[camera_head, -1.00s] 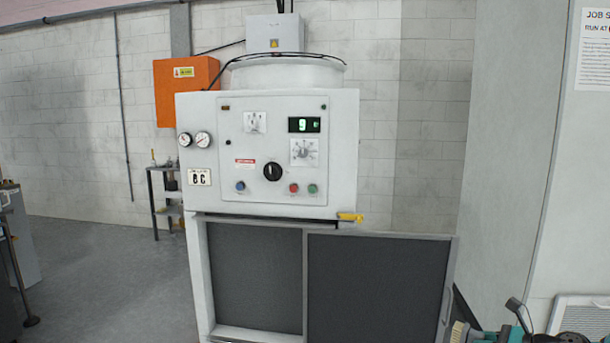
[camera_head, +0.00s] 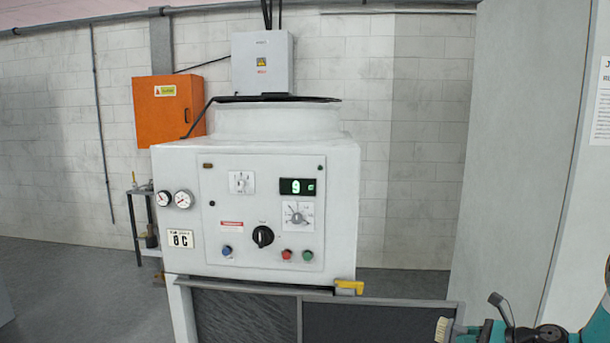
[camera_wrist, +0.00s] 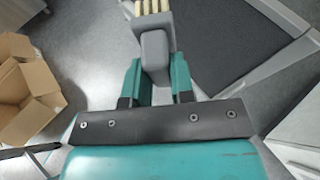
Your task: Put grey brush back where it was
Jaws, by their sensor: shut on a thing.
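The grey brush (camera_wrist: 155,46) has a grey body and cream bristles that point away from my gripper in the wrist view. My gripper (camera_wrist: 157,72) is shut on its grey body, one teal finger on each side. In the head view my gripper (camera_head: 468,331) is at the bottom right, with the brush's cream bristles (camera_head: 443,329) showing at its left end. There the brush appears in front of the right edge of the white washer's dark lower panel. I cannot tell the gap between them. The brush's former place cannot be made out.
The white washer (camera_head: 180,240) with its control panel stands ahead; a yellow part (camera_head: 349,287) sticks out at its lower right corner. A large pale panel (camera_head: 520,150) rises at the right. An open cardboard box (camera_wrist: 25,95) is at the left in the wrist view. Grey floor (camera_head: 75,280) is clear at left.

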